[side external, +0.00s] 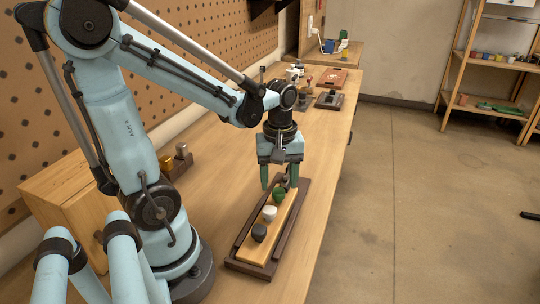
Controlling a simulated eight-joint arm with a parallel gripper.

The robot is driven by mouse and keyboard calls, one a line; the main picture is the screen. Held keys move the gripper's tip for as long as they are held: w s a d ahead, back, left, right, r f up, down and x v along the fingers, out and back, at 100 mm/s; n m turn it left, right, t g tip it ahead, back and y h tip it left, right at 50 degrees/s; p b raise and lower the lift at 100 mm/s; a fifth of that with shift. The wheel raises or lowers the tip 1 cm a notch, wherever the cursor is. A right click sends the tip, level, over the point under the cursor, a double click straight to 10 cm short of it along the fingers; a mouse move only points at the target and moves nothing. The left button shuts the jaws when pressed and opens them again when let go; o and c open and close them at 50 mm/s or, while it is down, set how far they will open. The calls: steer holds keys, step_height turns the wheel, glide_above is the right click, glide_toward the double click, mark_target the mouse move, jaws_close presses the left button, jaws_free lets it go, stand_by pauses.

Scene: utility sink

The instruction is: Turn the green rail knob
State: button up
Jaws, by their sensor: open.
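A dark-framed board with a light wood centre, the rail (239,263), lies lengthwise on the wooden bench. The green knob (279,195) stands toward its far end. A white knob (269,213) and a dark grey knob (259,232) stand in a row nearer the camera. My gripper (279,183) points down over the far end of the board. Its fingers are apart, one left of the green knob and one to its right and slightly behind. I cannot tell whether a finger touches the knob.
Small metal and brass cylinders (181,151) sit on a wooden block left of the board. Several small fixtures and a reddish board (332,78) stand farther along the bench. A pegboard wall (200,45) runs along the left. Bare bench (318,150) lies right of my gripper, up to the edge.

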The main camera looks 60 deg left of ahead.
mark_target(279, 193)
steer(key=shift+f, duration=1.2)
steer(key=c, duration=1.1)
steer(key=shift+o, duration=0.2)
